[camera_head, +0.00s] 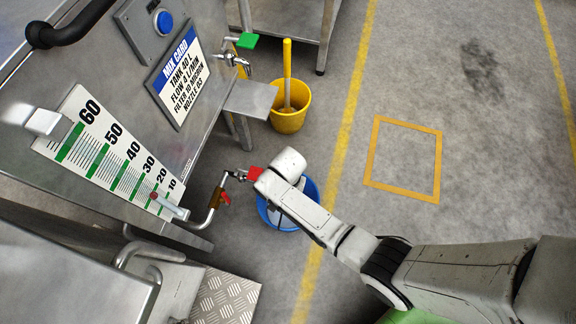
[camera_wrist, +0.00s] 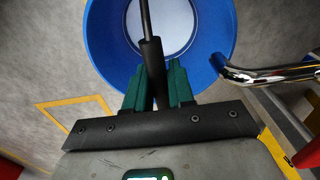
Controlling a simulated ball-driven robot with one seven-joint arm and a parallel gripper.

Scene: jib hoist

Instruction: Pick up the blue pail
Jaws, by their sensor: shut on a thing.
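The blue pail (camera_head: 311,191) is on the floor side of the metal tank, mostly covered by my arm in the head view. In the wrist view the pail (camera_wrist: 104,45) is seen from above, with a pale, whitish inside. A black handle grip (camera_wrist: 152,62) on a thin dark rod crosses over its opening. My gripper (camera_wrist: 158,85) has green fingers, one on each side of that grip, and is shut on it. In the head view the gripper is hidden under my arm. I cannot tell whether the pail touches the floor.
A pipe with a red-handled valve (camera_head: 222,197) comes from the tank close beside the pail; a chrome pipe (camera_wrist: 270,73) reaches to the pail's rim in the wrist view. A yellow bucket (camera_head: 290,112) stands farther back. A yellow square (camera_head: 404,158) marks clear floor at the right.

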